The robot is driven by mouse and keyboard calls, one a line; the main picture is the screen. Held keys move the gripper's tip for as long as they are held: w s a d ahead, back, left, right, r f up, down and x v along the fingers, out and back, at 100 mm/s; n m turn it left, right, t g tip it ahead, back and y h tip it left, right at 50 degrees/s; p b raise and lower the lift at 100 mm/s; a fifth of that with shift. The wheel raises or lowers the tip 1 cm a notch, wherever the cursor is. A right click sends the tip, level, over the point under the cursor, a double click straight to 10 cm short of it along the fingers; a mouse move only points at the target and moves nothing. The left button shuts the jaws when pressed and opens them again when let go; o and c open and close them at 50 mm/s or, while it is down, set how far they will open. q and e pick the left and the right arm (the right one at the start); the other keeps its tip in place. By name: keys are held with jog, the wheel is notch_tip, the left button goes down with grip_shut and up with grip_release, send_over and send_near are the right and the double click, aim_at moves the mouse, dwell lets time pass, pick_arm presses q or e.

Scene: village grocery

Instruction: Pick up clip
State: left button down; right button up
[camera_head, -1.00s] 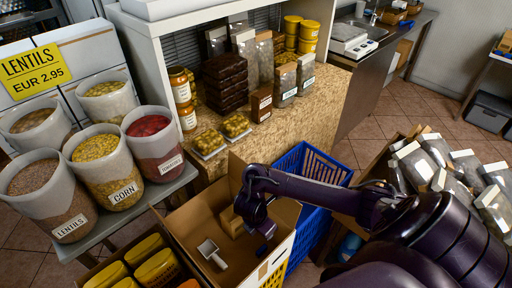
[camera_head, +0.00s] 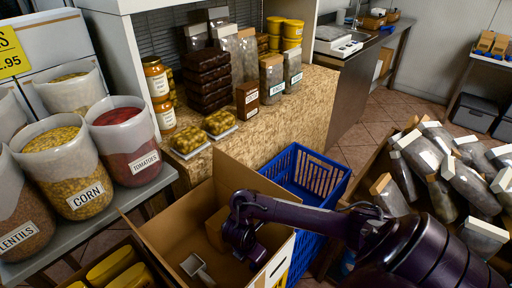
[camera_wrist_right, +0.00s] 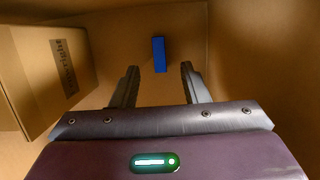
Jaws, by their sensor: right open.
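A small blue upright block, which I take to be the clip (camera_wrist_right: 158,52), lies on the floor of a cardboard box in the right wrist view. It sits ahead of my right gripper (camera_wrist_right: 159,70), between the lines of its two fingers. The fingers are apart and nothing is held. In the head view my right gripper (camera_head: 254,255) reaches down into the open cardboard box (camera_head: 162,222); the clip is hidden there. My left gripper is not in view.
A small brown carton (camera_wrist_right: 58,72) stands left of the gripper inside the box. A white scoop (camera_head: 196,268) lies in the box. A blue crate (camera_head: 312,175) stands behind it. Sacks of corn (camera_head: 70,165) and tomatoes (camera_head: 125,140) stand at left, bagged goods (camera_head: 440,165) at right.

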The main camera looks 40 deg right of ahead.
jog(key=shift+b+x, duration=0.4)
jog(key=shift+x, duration=0.6)
jog(key=shift+f+b, duration=0.4)
jog(key=shift+f, duration=0.3)
jog(key=b+x, duration=0.1)
jog(key=x, duration=0.2)
jog(key=shift+w, duration=0.1)
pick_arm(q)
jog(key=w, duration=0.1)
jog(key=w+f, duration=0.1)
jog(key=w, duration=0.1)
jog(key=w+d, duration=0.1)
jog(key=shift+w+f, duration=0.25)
pick_arm(e)
jog(key=shift+r, duration=0.1)
jog(key=shift+c, duration=0.4)
grip_shut()
